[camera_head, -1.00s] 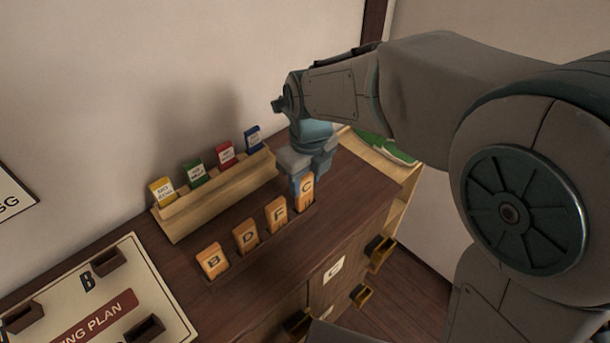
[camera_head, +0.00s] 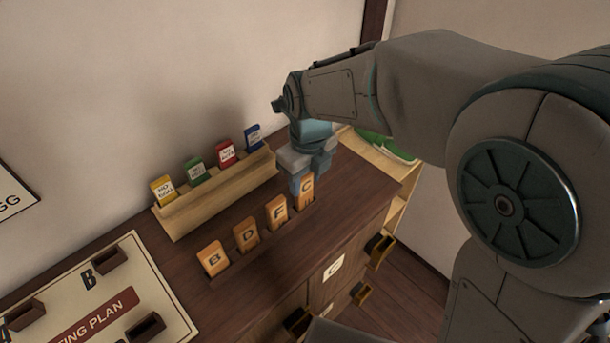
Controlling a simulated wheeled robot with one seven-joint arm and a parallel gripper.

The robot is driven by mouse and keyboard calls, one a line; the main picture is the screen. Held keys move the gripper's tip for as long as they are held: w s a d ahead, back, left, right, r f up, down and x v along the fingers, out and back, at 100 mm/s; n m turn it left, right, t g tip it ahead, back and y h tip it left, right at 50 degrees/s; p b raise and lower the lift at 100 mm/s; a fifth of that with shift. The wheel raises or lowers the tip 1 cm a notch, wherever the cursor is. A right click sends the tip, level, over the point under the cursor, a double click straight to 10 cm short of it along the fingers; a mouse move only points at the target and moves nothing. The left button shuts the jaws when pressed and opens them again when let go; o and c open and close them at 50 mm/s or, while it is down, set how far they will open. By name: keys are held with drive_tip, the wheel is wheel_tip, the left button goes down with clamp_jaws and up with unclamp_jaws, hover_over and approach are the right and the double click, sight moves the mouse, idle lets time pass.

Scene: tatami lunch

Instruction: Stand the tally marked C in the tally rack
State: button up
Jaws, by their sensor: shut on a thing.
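The tally marked C (camera_head: 306,192) is a small upright orange-tan wooden tile. It stands at the right end of a row of tallies, over the right end of a low dark rack (camera_head: 262,251). My gripper (camera_head: 302,178) comes down on it from above and is shut on its upper part. The fingers hide part of its left side and top. I cannot tell whether its foot rests in the rack or is slightly raised. Tallies F (camera_head: 276,212), D (camera_head: 246,236) and B (camera_head: 212,260) stand in the row to its left.
A pale wooden holder (camera_head: 172,226) with yellow, green, red and blue cards stands behind the row near the wall. A seating plan board (camera_head: 150,285) with dark blocks lies at the left. Bare dark cabinet top (camera_head: 365,185) is to the right. Drawers with brass handles are below.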

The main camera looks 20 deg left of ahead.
drive_tip(key=shift+f, duration=0.4)
drive_tip(key=shift+f, duration=0.25)
drive_tip(key=o, duration=1.7)
drive_tip(key=shift+r, duration=0.15)
drive_tip(key=shift+r+p, duration=3.2)
drive_tip(key=shift+r, duration=0.2)
drive_tip(key=shift+s, duration=0.1)
